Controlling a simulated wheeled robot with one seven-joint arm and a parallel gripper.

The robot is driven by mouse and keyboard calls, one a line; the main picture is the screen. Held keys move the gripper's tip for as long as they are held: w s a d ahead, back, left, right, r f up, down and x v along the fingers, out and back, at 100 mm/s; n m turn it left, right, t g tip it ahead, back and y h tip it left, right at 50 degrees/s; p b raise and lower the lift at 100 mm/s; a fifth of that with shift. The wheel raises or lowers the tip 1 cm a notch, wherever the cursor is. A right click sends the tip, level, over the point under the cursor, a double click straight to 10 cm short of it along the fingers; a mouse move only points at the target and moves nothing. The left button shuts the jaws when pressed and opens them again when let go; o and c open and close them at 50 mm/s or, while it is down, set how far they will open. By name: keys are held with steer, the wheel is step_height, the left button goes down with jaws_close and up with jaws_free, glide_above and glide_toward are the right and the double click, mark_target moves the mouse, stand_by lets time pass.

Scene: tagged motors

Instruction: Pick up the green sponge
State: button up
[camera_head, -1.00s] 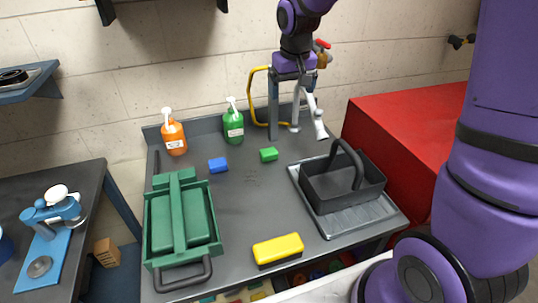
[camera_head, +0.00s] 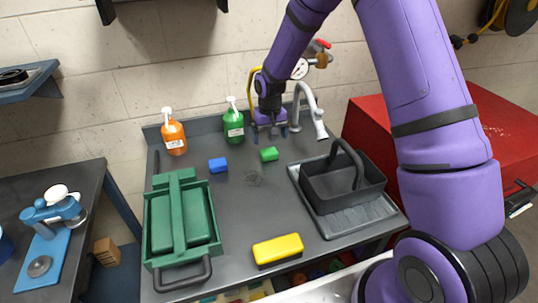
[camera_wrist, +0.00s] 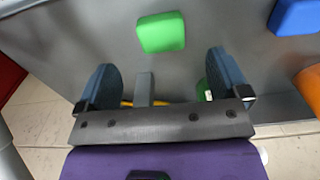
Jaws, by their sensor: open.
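The green sponge (camera_head: 269,154) is a small block lying on the grey counter near its back, right of the blue sponge (camera_head: 218,165). In the wrist view the green sponge (camera_wrist: 162,32) lies beyond the fingertips, roughly midway between them. My gripper (camera_head: 270,130) is above the back of the counter, just behind the green sponge in the head view. Its two blue fingers are spread wide and empty in the wrist view (camera_wrist: 160,80). The gripper does not touch the sponge.
Green (camera_head: 233,127) and orange (camera_head: 173,136) pump bottles stand at the back left. The faucet (camera_head: 310,100) rises right of my gripper. A dark caddy (camera_head: 325,190), a green toolbox (camera_head: 158,215) and a yellow sponge (camera_head: 278,249) sit around the clear middle of the counter.

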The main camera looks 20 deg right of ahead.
mark_target(270, 151)
step_height(270, 151, down, 8)
steer(key=shift+r, duration=0.1)
steer(key=c, duration=1.1)
steer(key=shift+o, duration=0.2)
step_height(270, 151, up, 10)
